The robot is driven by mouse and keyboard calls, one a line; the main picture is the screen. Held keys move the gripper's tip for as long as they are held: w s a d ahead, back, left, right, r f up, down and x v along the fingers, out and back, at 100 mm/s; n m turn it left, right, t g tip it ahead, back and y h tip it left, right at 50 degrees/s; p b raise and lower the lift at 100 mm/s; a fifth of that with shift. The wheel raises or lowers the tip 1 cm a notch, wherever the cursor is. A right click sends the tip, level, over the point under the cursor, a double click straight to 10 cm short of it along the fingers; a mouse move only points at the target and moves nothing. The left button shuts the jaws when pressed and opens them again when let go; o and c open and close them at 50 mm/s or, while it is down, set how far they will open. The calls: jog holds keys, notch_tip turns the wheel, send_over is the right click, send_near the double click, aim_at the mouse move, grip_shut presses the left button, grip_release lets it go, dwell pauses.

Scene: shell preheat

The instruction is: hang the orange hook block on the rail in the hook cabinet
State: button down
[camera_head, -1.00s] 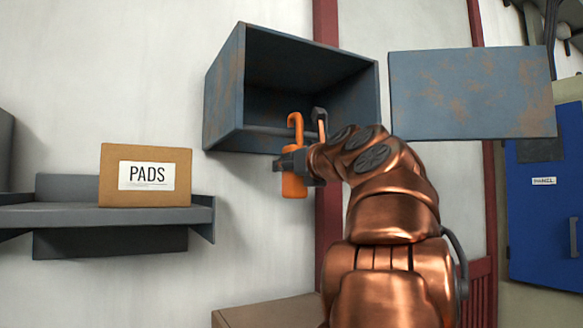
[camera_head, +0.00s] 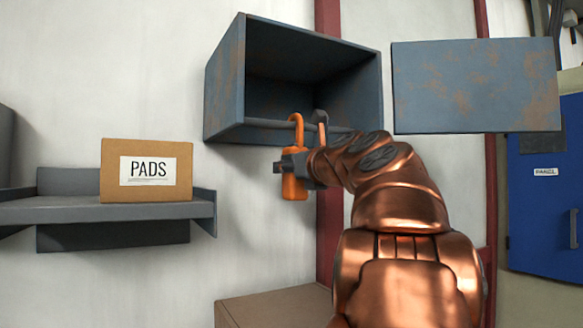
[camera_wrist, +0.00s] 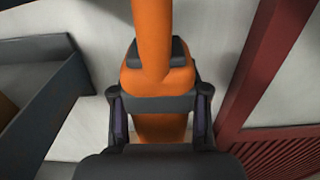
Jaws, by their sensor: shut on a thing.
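The orange hook block (camera_head: 294,187) is upright in my gripper (camera_head: 294,163), its curved hook pointing up. My gripper is shut around the block's body, just below the front of the hook cabinet (camera_head: 225,95). The hook overlaps the cabinet's lower front in the head view, where the grey rail (camera_head: 265,123) runs across the opening. I cannot tell whether hook and rail touch. In the wrist view the block (camera_wrist: 160,75) stands between both fingers of my gripper (camera_wrist: 160,105), and its hook runs out of the top of the picture.
The cabinet door (camera_head: 478,85) stands open to the right. A cardboard PADS box (camera_head: 120,172) sits on a grey shelf (camera_head: 80,212) at left. A brown box top (camera_head: 270,305) is below. A blue panel cabinet (camera_head: 545,220) is at far right.

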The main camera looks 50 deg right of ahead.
jog(key=c, duration=0.5)
grip_release()
jog(key=shift+s, duration=0.1)
jog(key=v, duration=1.2)
